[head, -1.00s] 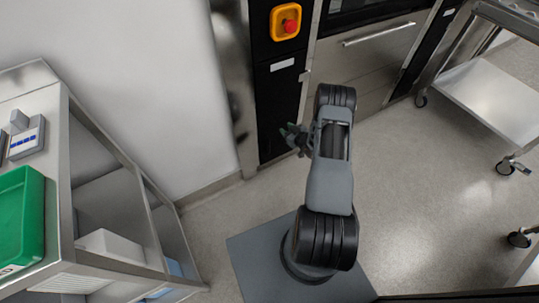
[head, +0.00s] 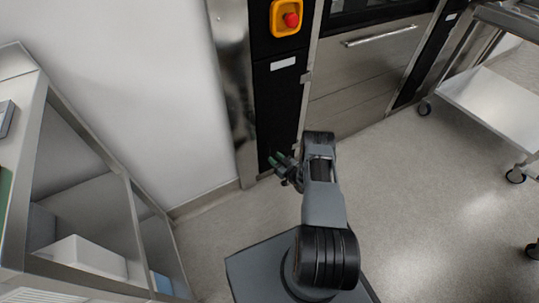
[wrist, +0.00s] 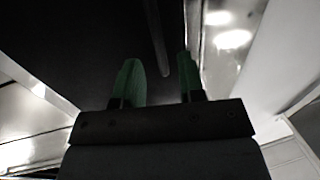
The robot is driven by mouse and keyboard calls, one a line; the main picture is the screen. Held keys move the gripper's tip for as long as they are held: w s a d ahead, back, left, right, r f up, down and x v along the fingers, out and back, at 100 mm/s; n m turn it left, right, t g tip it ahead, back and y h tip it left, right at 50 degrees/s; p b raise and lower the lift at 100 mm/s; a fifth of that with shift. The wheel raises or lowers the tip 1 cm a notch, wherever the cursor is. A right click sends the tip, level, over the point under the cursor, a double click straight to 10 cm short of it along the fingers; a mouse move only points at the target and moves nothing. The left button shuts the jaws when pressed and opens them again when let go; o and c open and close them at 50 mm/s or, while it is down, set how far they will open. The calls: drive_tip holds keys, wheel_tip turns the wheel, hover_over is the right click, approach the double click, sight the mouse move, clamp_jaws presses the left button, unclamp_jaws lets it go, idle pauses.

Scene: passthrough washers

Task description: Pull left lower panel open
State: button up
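The left lower panel (head: 277,105) is the tall black panel below the red stop button, with a white label near its top. It looks shut. My gripper (head: 276,158) is in front of its lower part, green fingertips toward it; I cannot tell if they touch. In the wrist view my gripper (wrist: 158,78) has its two green fingers apart with nothing between them. The dark panel (wrist: 90,45) fills the middle beyond them. A thin grey bar, perhaps a handle (wrist: 156,40), runs down it, ahead of the gap between the fingers.
A red stop button (head: 290,20) on a yellow plate sits above the panel. A steel washer door with a bar handle (head: 380,35) is to the right. A steel cart (head: 495,105) stands at far right, a shelf unit (head: 85,200) at left. The floor between is clear.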

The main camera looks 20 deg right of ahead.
sight(269, 153)
drive_tip(key=shift+b+x, duration=0.55)
drive_tip(key=shift+x, duration=1.95)
drive_tip(key=shift+c, duration=0.4)
clamp_jaws()
